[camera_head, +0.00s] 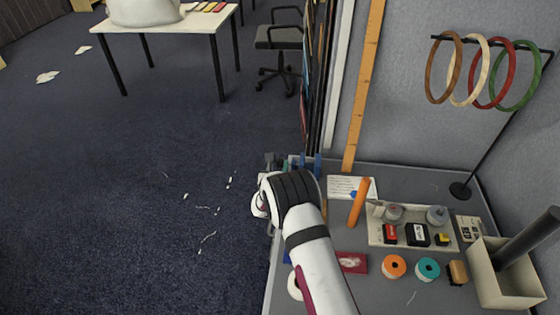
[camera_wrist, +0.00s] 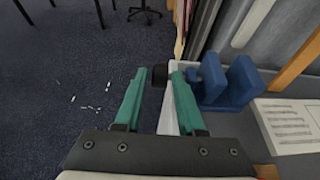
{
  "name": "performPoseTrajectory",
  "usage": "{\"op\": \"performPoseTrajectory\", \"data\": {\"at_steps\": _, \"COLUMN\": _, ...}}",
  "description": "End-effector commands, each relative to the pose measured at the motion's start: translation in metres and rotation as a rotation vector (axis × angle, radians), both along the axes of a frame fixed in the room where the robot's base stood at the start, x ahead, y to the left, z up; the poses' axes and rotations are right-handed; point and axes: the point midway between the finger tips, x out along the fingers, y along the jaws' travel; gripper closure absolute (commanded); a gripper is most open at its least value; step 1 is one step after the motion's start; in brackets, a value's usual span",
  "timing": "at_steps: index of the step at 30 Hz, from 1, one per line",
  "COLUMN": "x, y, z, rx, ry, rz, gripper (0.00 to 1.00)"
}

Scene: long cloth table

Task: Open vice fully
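The blue vice (camera_wrist: 238,82) stands at the table's far left corner, to the right of my gripper in the wrist view. Two upright blue jaws with a gap between them show there. In the head view only small blue parts of the vice (camera_head: 317,167) show behind my arm. My gripper (camera_wrist: 158,74) has two teal fingers, spread apart. A small black knob (camera_wrist: 160,76) appears between the fingertips; I cannot tell whether either finger touches it. In the head view the gripper is mostly hidden by my wrist.
A white card with writing (camera_wrist: 290,122) lies right of the vice. The grey partition (camera_head: 400,130) rises behind; open floor lies left.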

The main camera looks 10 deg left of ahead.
Motion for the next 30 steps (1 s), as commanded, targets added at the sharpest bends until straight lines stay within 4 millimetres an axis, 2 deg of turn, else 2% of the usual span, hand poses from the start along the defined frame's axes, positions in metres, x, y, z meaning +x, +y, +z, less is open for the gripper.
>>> {"op": "performPoseTrajectory", "data": {"at_steps": 3, "x": 0.017, "y": -0.001, "z": -0.007, "rx": 0.0, "ry": -0.001, "rz": -0.002, "gripper": 0.61}}
{"op": "performPoseTrajectory", "data": {"at_steps": 6, "x": 0.026, "y": 0.0, "z": -0.011, "rx": 0.0, "ry": -0.001, "rz": -0.001, "gripper": 0.61}}
{"op": "performPoseTrajectory", "data": {"at_steps": 17, "x": 0.032, "y": 0.0, "z": -0.013, "rx": -0.001, "ry": 0.0, "rz": 0.0, "gripper": 0.61}}
{"op": "performPoseTrajectory", "data": {"at_steps": 20, "x": 0.032, "y": 0.0, "z": -0.013, "rx": -0.001, "ry": 0.0, "rz": 0.0, "gripper": 0.76}}
{"op": "performPoseTrajectory", "data": {"at_steps": 24, "x": 0.032, "y": 0.0, "z": -0.013, "rx": -0.001, "ry": 0.0, "rz": 0.0, "gripper": 1.0}}
{"op": "performPoseTrajectory", "data": {"at_steps": 30, "x": 0.032, "y": 0.0, "z": -0.013, "rx": -0.001, "ry": 0.001, "rz": -0.001, "gripper": 1.0}}
